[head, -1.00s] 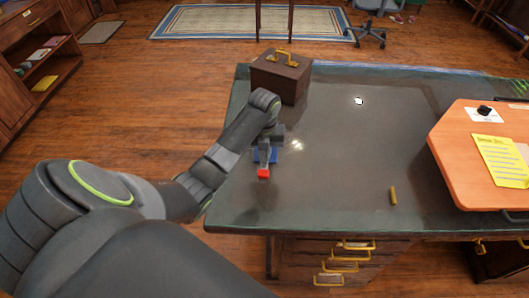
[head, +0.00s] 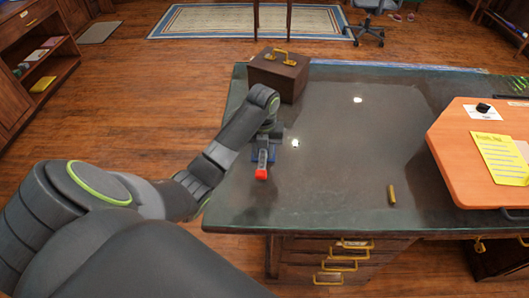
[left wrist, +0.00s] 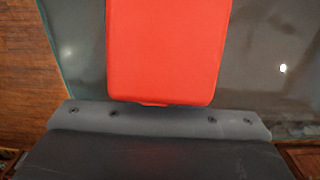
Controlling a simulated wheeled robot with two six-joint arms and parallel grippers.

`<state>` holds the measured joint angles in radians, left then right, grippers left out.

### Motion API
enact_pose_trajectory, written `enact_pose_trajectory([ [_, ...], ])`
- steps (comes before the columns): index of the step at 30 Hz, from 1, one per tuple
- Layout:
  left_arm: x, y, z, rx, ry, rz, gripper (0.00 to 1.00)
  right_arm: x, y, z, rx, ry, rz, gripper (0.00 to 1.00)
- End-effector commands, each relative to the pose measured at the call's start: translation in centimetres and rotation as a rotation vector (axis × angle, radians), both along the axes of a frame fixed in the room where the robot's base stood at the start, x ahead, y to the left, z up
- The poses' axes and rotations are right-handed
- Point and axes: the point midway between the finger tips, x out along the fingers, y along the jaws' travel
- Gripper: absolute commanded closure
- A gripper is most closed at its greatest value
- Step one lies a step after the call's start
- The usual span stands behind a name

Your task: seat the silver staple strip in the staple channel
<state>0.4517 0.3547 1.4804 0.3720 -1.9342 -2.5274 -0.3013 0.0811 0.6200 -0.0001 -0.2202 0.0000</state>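A small blue stapler-like thing (head: 271,156) with a red end piece (head: 261,174) is at my left gripper (head: 265,147), over the left part of the dark desk. A narrow light-grey piece (head: 262,158) shows between the gripper and the red end; I cannot tell whether it is the silver staple strip or the staple channel. In the left wrist view, the red piece (left wrist: 168,50) fills the upper middle, just beyond the gripper's grey body. The left fingertips are hidden, so their opening does not show. My right gripper is not in view.
A brown box (head: 279,75) with a brass handle stands at the desk's back left. A small brass cylinder (head: 392,194) is at the front right. An orange board (head: 460,150) with a yellow note (head: 498,158) lies at the right. The dark desk's middle (head: 340,150) is clear.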

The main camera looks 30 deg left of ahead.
Motion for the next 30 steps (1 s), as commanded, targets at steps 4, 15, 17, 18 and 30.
enact_pose_trajectory([
  [4, 0.3, 0.1, 4.4, 0.004, -0.011, -0.002, 0.70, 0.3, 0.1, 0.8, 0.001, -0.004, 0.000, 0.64],
  [15, 0.3, 0.0, 9.2, 0.004, -0.011, -0.002, 0.70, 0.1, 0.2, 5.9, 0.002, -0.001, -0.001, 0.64],
  [17, 0.3, 0.0, 9.7, 0.004, -0.011, -0.002, 0.70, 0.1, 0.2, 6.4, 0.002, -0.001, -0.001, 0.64],
  [18, 0.3, 0.0, 10.0, 0.004, -0.011, -0.002, 0.70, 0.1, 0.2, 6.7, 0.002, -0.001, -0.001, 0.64],
  [30, 0.4, 0.0, 11.0, 0.004, -0.013, -0.002, 0.70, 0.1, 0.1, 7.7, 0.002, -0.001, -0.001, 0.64],
])
